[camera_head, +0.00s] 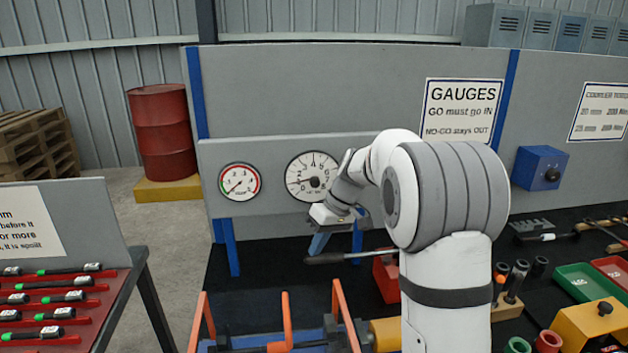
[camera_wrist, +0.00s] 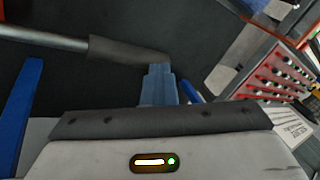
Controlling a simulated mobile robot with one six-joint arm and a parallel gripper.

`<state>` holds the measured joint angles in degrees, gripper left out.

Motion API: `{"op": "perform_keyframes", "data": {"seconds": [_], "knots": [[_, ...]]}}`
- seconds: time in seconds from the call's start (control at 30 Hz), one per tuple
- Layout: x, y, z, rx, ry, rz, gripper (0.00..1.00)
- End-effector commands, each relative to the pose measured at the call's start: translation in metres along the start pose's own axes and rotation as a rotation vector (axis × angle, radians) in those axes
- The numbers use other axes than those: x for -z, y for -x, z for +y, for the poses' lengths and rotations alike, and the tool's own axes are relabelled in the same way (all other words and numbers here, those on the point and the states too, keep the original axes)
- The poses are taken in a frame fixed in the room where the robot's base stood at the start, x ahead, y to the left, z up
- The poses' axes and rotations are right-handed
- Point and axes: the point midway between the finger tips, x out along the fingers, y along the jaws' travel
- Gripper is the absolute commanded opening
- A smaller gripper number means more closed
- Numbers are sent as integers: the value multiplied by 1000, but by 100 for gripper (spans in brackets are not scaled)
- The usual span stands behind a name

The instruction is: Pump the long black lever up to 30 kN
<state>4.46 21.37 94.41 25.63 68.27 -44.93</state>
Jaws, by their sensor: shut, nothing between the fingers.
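The long black lever (camera_head: 330,258) reaches out to the left from a red pump body (camera_head: 386,276), lying nearly level with its dark grip at the left end. My gripper (camera_head: 317,246) is shut and empty, its blue fingers pointing down just above the grip's end. In the wrist view the lever's grip (camera_wrist: 125,50) ends close by my fingertips (camera_wrist: 158,70); I cannot tell whether they touch. A large white dial (camera_head: 313,177) and a smaller red-and-green dial (camera_head: 239,182) are on the panel behind. Their exact readings are too small to tell.
Orange uprights (camera_head: 287,318) stand in front, below the lever. A red tool rack (camera_head: 50,305) is at the left. Sockets, a green tray (camera_head: 582,284) and a yellow box (camera_head: 590,325) are at the right. The dark bench left of the lever is clear.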

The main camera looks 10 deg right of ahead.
Motion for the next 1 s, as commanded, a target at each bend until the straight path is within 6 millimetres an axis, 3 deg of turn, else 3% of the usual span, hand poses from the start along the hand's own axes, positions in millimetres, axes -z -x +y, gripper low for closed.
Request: {"op": "perform_keyframes", "data": {"seconds": [0.1,0.27,1.0], "knots": [[-2,-9,3,0,-1,-2,0],[-1,0,1,0,-1,-1,0],[7,98,-12,0,-1,0,0]]}}
